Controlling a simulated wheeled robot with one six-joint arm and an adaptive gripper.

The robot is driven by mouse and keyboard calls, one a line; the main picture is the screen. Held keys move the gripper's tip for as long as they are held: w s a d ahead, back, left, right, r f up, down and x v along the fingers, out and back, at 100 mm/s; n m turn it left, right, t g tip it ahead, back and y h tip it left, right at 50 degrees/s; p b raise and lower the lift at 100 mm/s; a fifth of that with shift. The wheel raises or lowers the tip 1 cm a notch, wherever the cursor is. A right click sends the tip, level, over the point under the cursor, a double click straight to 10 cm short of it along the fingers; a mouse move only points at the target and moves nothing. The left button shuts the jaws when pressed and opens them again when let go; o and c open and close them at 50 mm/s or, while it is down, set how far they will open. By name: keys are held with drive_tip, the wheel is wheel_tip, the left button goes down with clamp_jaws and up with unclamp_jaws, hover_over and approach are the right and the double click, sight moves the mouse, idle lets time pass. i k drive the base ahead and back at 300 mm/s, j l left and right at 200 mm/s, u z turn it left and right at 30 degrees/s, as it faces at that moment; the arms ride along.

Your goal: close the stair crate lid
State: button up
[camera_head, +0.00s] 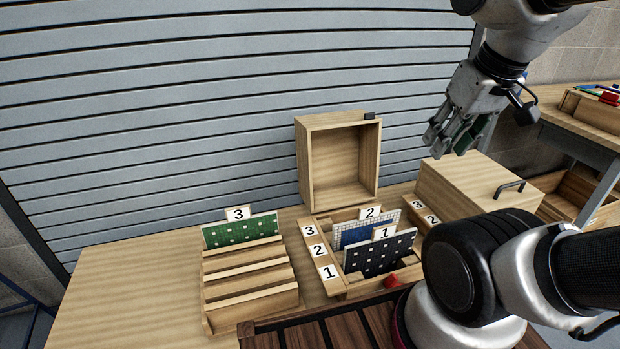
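A wooden crate (338,285) stands in the middle of the table with its box-shaped lid (303,165) raised upright at the back. A small dark piece (370,116) sits on the lid's top edge. The crate holds a blue-and-white panel (362,232) tagged 2 and a dark dotted panel (381,256) tagged 1. Its left side strip carries the labels 3, 2 and 1.
A stepped rack (250,277) at left holds a green panel (240,232) tagged 3. A shut wooden box (470,185) with a dark handle stands at right. A small red item (391,281) is at the crate's front. The table's left part is bare. A slatted wall is close behind.

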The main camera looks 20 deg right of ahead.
sight(338, 152)
drive_tip(key=k+j+z, duration=0.3)
drive_tip(key=j, duration=0.15)
drive_tip(key=k+j+z, duration=0.15)
drive_tip(key=j+z, duration=0.15)
drive_tip(key=k+j+z, duration=0.3)
drive_tip(key=j, duration=0.15)
drive_tip(key=i+l+u, duration=0.35)
drive_tip(key=l, duration=0.2)
drive_tip(key=i+l+u, duration=0.3)
drive_tip(key=l, duration=0.4)
drive_tip(key=i+l+u, duration=0.2)
drive_tip(key=l, duration=0.15)
drive_tip(key=i+l+u, duration=0.15)
drive_tip(key=l, duration=0.2)
